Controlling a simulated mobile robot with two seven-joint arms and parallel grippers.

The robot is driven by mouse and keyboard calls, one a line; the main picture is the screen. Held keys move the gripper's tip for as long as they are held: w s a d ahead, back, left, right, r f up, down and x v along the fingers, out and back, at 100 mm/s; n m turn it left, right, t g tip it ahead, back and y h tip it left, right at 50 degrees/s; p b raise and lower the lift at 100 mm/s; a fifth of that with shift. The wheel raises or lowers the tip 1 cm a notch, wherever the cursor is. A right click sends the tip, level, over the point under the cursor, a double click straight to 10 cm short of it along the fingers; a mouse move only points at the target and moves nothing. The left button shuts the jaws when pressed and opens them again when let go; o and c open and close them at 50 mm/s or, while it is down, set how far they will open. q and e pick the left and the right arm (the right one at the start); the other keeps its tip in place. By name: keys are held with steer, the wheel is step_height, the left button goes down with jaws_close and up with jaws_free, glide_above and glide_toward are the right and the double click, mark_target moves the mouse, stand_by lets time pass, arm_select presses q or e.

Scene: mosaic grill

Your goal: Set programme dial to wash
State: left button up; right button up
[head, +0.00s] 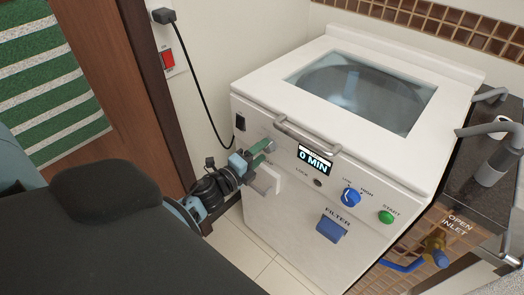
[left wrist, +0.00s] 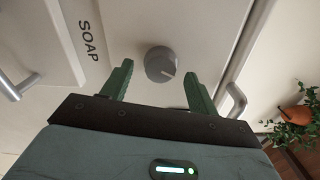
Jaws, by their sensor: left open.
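The washer (head: 290,225) is a white top-loading machine with controls on its front. The programme dial (left wrist: 160,63) is a round grey knob with a pale pointer line towards the lower right in the left wrist view. In the head view a grey knob (head: 268,145) shows partly behind my gripper. My left gripper (head: 262,154) is open, its green fingers on either side of the dial's line. The dial appears just beyond or between the tips; contact cannot be told. The display (head: 314,160) reads 0 MIN; its upper line is too small to read. My right gripper is not in view.
The soap drawer (left wrist: 72,40) and its handle are close by. A bar handle (head: 308,140) juts out above the display. A blue low-high knob (head: 350,197), green start button (head: 386,217) and blue filter handle (head: 331,229) are further right. A black cord (head: 195,85) hangs behind my arm.

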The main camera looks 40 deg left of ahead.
arm_select(q)
steer(key=s, duration=0.6)
steer(key=shift+s+a, duration=0.25)
steer(key=shift+s, duration=0.05)
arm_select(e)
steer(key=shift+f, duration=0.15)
arm_select(q)
steer(key=s+d+f+n+g+p, duration=0.3)
steer(key=s+d+n, duration=0.2)
steer(key=s, duration=0.5)
steer(key=s+d+f+n+g+p, duration=0.2)
steer(key=s+d+n, duration=0.3)
steer(key=s, duration=0.5)
steer(key=s+d+f+n+g+p, duration=0.3)
steer(key=s+d+n+g+p, duration=0.1)
steer(key=s+n, duration=0.5)
steer(key=shift+s+d+f, duration=0.3)
steer(key=shift+s+d, duration=0.25)
steer(key=shift+d, duration=0.2)
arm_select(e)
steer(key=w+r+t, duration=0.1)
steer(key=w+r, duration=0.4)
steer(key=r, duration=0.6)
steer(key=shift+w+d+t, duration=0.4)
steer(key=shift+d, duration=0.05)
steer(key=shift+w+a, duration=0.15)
